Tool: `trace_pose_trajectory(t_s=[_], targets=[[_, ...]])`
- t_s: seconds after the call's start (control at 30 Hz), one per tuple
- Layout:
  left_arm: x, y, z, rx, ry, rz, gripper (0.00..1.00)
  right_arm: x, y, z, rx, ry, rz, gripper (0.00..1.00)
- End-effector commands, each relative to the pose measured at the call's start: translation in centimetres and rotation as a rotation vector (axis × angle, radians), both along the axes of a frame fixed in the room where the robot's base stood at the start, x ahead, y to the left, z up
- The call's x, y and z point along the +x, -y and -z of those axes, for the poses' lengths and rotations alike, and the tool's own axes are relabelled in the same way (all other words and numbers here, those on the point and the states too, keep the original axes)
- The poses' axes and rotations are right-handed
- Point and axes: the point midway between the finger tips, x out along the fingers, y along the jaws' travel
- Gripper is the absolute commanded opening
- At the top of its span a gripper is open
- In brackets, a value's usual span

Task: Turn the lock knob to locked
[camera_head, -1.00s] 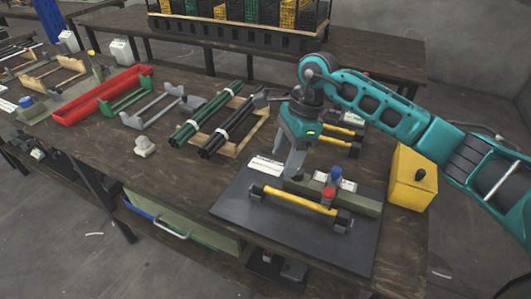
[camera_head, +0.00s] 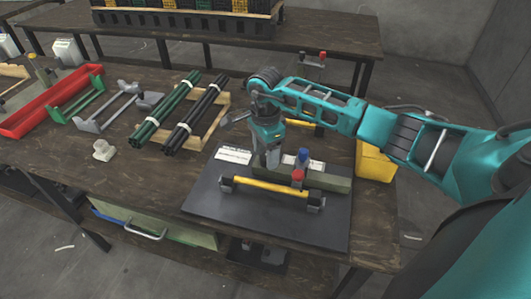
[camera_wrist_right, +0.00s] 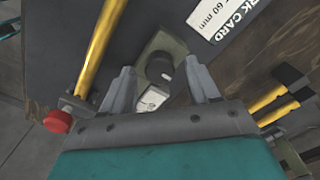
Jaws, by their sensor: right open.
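The black lock knob (camera_wrist_right: 160,68) sits on the end of an olive-grey block, which shows in the head view (camera_head: 328,181). My right gripper (camera_wrist_right: 162,82) is open, with one finger on each side of the knob in the wrist view. I cannot tell whether the fingers touch it. In the head view the right gripper (camera_head: 270,160) points down at the left end of the block and hides the knob. A white label (camera_wrist_right: 152,98) lies beside the knob. My left gripper is not in view.
A yellow bar handle (camera_head: 268,187) runs in front of the block, with a red button (camera_head: 297,176) and a blue cap (camera_head: 303,155) near it. All stand on a dark plate (camera_head: 230,210). A white card (camera_head: 233,155) lies behind. Green tubes (camera_head: 165,113) lie to the left.

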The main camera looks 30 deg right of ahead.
Motion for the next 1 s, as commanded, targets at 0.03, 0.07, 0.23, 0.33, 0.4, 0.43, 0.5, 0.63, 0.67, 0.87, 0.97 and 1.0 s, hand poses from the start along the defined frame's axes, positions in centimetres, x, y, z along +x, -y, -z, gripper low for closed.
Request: trace_pose_trajectory(t_s=[0.03,0.07,0.23,0.33,0.4,0.43,0.5,0.63,0.67,0.87,0.97,1.0], targets=[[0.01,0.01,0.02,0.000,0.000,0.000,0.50,-0.05,-0.02,0.44,0.001,-0.002,0.001,0.60],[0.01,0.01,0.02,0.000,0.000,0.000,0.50,-0.04,-0.02,0.59,0.001,-0.001,0.001,0.60],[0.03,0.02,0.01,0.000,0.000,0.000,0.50,0.00,-0.02,0.91,0.001,0.001,0.000,0.60],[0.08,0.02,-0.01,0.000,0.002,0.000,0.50,0.00,-0.01,0.90,0.001,0.001,0.000,0.60],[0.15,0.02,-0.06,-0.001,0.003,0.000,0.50,-0.01,-0.02,0.90,0.001,0.000,0.000,0.60],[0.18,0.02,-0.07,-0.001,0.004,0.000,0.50,-0.01,-0.02,0.90,0.001,0.000,0.000,0.58],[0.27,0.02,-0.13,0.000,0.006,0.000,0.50,-0.01,-0.02,0.89,0.001,0.000,0.000,0.51],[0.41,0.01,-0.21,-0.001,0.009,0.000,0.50,-0.02,-0.01,0.88,0.001,0.000,0.000,0.38],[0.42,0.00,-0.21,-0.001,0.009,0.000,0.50,-0.01,-0.01,0.88,0.001,0.000,0.000,0.36],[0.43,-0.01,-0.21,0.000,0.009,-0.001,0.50,-0.02,-0.01,0.87,0.001,0.000,0.000,0.16],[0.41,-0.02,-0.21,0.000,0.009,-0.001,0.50,-0.01,-0.01,0.87,0.001,0.000,0.000,0.07],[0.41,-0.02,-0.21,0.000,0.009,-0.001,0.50,-0.01,-0.01,0.87,0.001,0.000,0.000,0.04]])
